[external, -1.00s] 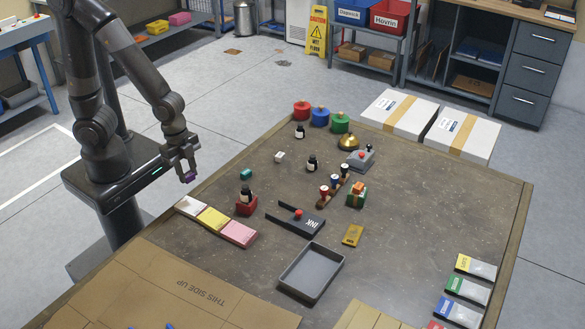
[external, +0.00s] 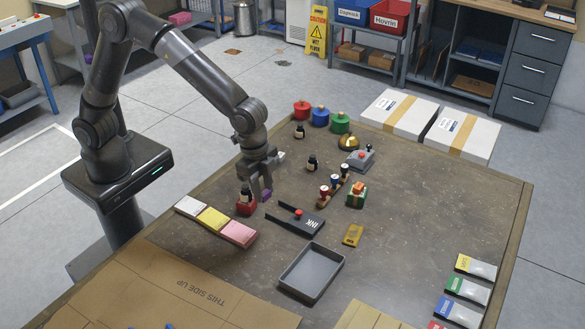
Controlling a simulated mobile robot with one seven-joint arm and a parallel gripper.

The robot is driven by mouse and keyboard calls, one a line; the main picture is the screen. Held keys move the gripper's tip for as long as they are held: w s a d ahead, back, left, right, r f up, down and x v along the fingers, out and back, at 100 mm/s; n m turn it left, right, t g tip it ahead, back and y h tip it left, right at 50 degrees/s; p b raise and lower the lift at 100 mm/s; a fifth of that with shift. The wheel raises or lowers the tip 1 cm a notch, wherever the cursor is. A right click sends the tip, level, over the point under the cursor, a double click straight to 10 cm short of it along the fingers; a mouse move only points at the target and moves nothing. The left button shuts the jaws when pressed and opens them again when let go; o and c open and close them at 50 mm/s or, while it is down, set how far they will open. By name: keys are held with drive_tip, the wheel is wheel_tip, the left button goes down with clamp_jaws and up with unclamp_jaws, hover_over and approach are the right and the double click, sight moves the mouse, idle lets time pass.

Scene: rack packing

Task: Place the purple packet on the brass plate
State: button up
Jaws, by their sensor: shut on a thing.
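The brass plate (external: 353,235) lies flat on the table to the right of my gripper, beyond the black ink stamp pad (external: 296,221). Nothing is seen on the plate except a dark mark. My arm hides part of the table behind the gripper.
A grey tray (external: 311,273) lies in front of the plate. White, yellow and pink pads (external: 213,219) lie at left.

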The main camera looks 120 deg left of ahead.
drive_tip(key=w+f, duration=0.3)
drive_tip(key=w, duration=1.4)
hover_over(349, 241)
drive_tip(key=f, duration=0.7)
drive_tip(key=shift+s, duration=0.2)
drive_tip(key=shift+f, duration=1.9)
drive_tip(key=shift+f, duration=0.2)
drive_tip(key=o, duration=1)
drive_tip(key=shift+c, duration=0.2)
wheel_tip(349, 241, up, 12)
drive_tip(key=s, duration=0.2)
drive_tip(key=shift+r, duration=0.2)
